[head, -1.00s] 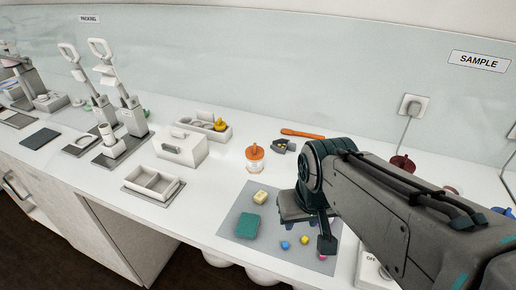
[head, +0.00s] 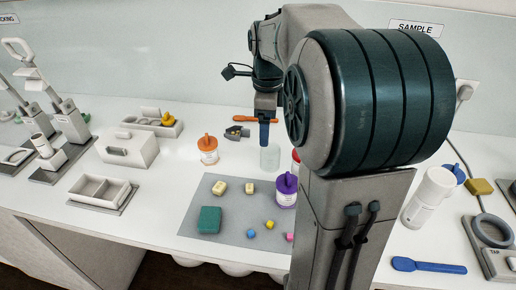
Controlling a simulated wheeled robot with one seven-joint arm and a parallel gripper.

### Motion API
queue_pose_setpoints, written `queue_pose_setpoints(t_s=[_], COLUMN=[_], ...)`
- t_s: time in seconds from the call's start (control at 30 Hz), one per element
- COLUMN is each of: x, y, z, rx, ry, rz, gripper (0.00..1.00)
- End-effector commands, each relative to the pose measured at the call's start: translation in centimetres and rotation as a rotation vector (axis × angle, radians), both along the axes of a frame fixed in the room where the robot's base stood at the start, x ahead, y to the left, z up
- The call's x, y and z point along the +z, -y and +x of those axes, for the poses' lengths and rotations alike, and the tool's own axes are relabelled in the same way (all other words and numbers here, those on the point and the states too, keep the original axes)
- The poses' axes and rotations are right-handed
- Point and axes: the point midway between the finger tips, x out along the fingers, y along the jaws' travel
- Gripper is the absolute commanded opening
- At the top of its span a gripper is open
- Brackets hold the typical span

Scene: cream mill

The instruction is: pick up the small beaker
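A small clear beaker (head: 270,158) stands upright on the white counter, behind the grey mat and right of the orange-lidded jar. My gripper (head: 264,136) points down directly over it, with one dark finger reaching the beaker's rim in the picture. I cannot tell whether the finger is inside, behind or touching the glass. The other finger is hidden, so the gripper's opening does not show.
An orange-lidded jar (head: 208,149) and a purple-lidded jar (head: 286,190) stand near the beaker. A grey mat (head: 195,190) holds small blocks. A white bottle (head: 428,197) and a blue spoon (head: 428,265) are at the right. My arm hides part of the counter.

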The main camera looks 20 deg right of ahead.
Motion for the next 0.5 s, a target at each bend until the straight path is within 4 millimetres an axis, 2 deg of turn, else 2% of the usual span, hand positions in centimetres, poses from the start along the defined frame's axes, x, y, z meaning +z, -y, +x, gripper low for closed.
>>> queue_pose_setpoints(t_s=[0.1,0.2,0.37,0.5], x=[-0.4,-0.4,-1.0,-3.2], y=[1.9,2.8,3.5,3.5], z=[1.6,2.3,2.8,2.7], rx=[-0.228,-0.358,-0.452,-0.461], ry=[-0.023,-0.033,-0.044,-0.046], rz=[0.011,0.016,0.018,0.018], gripper=[0.80,0.80,0.80,0.80])
